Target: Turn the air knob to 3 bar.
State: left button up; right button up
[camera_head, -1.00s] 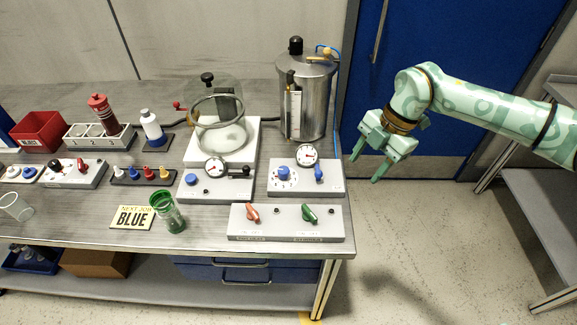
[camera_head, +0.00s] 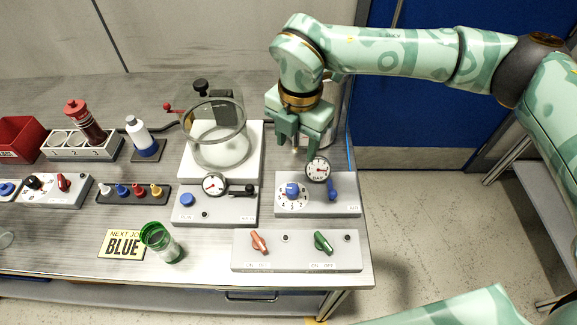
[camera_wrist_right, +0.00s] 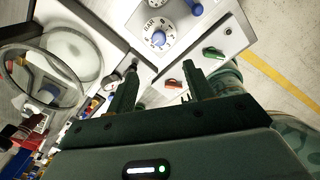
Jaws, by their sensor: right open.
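The air knob (camera_head: 292,190) is a small blue knob on a white numbered dial, on the grey air panel (camera_head: 346,208) at the right of the bench. It also shows at the top of the right wrist view (camera_wrist_right: 158,38). A round gauge marked BAR (camera_head: 318,169) stands behind it; its needle is too small to read surely. My right gripper (camera_head: 301,148) is open and empty, fingers pointing down, above and behind the air panel. In the wrist view its fingers (camera_wrist_right: 160,82) are apart, with the knob beyond them, not touched. My left gripper is not in view.
A blue lever (camera_head: 332,189) sits right of the knob. A panel with red and green switches (camera_head: 290,263) lies in front. A glass chamber (camera_head: 216,130) stands to the left, and the metal drum is mostly hidden behind my right arm. A green cup (camera_head: 160,243) stands front left.

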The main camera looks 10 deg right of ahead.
send_near(293, 188)
jog(key=shift+s+a+b, duration=0.1)
jog(key=shift+b, duration=0.3)
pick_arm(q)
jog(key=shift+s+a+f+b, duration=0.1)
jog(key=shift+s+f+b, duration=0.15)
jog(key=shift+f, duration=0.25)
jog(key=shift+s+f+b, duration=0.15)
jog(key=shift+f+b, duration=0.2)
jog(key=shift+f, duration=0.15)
pick_arm(e)
notch_tip(293, 188, down, 9)
jog(key=shift+r, duration=0.1)
jog(key=c, duration=1)
